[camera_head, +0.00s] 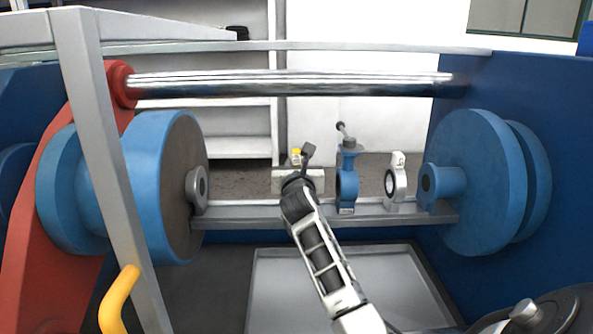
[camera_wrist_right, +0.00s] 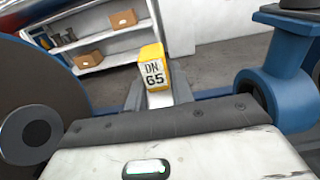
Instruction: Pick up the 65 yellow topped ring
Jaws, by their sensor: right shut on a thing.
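The yellow-topped 65 ring (camera_head: 296,155) is mostly hidden behind my right gripper in the head view; only its yellow top shows above it. In the right wrist view, its yellow cap with a white "DN 65" label (camera_wrist_right: 154,70) stands just beyond the gripper body, at the centre. My right gripper (camera_head: 297,183) is at the ring and shut on it, over the grey rail (camera_head: 240,216). The fingertips and the ring's lower part are hidden, so I cannot tell whether it touches the rail. My left gripper is out of view.
A blue butterfly valve (camera_head: 347,186) with a stem stands close to the right of my gripper. A white-topped ring (camera_head: 396,180) is further right. Large blue flanges (camera_head: 165,180) and (camera_head: 480,185) flank the rail. A polished bar (camera_head: 290,84) crosses above; a grey tray (camera_head: 390,275) lies below.

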